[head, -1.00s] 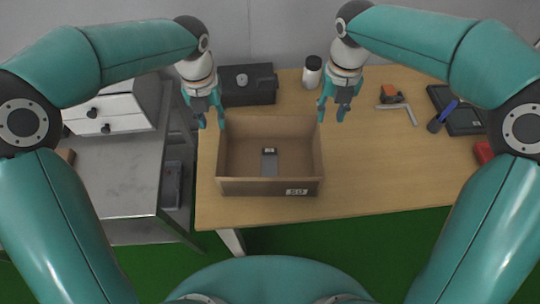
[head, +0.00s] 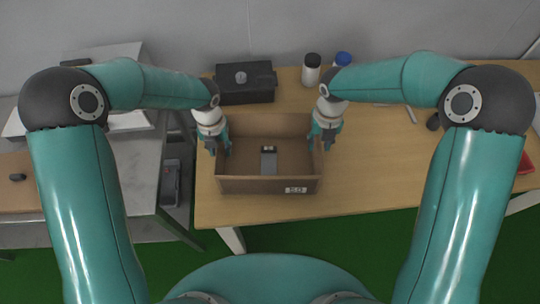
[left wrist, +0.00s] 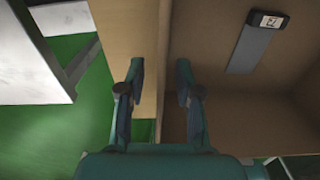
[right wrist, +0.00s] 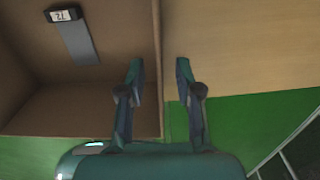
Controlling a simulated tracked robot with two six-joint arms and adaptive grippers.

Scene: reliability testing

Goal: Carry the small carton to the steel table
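The small carton (head: 240,184) is an open brown box on the wooden table, with a grey item with a label (head: 268,160) lying inside it. The carton also shows in the left wrist view (left wrist: 225,115) and the right wrist view (right wrist: 95,105). My left gripper (head: 219,150) is at the carton's left wall; in its wrist view the open fingers (left wrist: 160,85) stand on either side of the wall's edge. My right gripper (head: 323,146) is at the right wall, its open fingers (right wrist: 158,80) likewise either side of the edge. The steel table (head: 128,182) stands at the left.
The wooden table (head: 380,165) has free room right of the carton. A black case (head: 245,92), a white bottle with a dark lid (head: 311,72) and a blue-capped bottle (head: 343,60) stand behind. A gap separates the two tables; the floor is green.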

